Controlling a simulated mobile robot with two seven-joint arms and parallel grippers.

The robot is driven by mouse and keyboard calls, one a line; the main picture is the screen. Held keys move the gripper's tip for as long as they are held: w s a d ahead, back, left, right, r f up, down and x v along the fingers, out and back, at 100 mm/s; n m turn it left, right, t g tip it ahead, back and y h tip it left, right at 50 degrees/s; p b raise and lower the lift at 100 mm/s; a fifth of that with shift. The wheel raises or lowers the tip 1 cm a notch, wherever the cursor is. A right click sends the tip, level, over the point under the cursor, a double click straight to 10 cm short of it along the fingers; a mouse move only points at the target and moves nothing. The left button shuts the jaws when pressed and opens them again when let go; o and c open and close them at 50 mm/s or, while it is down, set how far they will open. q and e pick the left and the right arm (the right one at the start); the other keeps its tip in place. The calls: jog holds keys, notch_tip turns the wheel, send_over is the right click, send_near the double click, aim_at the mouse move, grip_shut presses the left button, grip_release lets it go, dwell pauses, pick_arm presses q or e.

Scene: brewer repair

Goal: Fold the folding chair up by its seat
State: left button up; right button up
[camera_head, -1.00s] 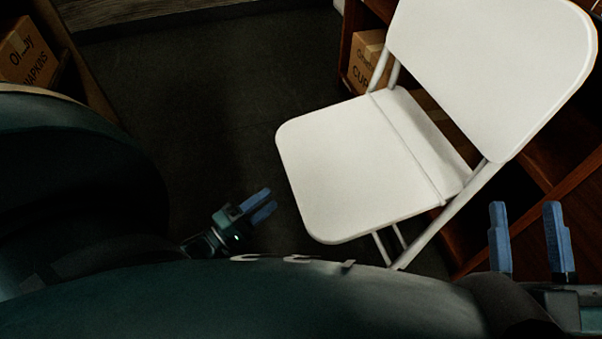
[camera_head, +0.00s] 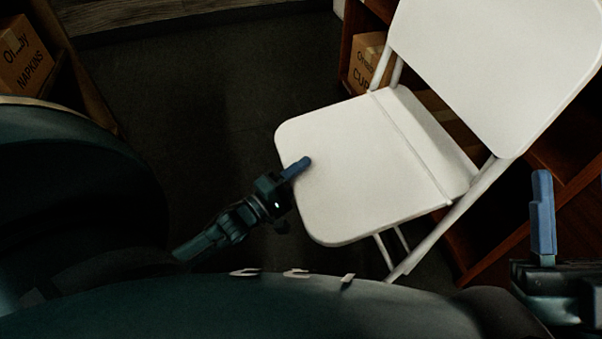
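The white folding chair (camera_head: 362,158) stands unfolded, its seat (camera_head: 350,185) lowered and its backrest (camera_head: 500,70) up at the right. My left gripper (camera_head: 297,168) is at the seat's left edge. One blue finger overlaps the top of the seat near that edge. The other finger is hidden, so I cannot tell whether it is under the seat or whether the fingers grip it. My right gripper (camera_head: 542,215) is at the lower right, apart from the seat. Only one blue finger shows clearly there, so its opening cannot be told.
A brown wooden shelf (camera_head: 480,262) stands behind and right of the chair, with a cardboard box (camera_head: 366,62) in it. Another box, marked napkins (camera_head: 25,60), sits on a shelf at the far left. The dark floor (camera_head: 200,110) left of the chair is clear.

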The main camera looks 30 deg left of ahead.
pick_arm(q)
grip_shut()
dwell(0.3)
jog(key=shift+r, duration=0.1)
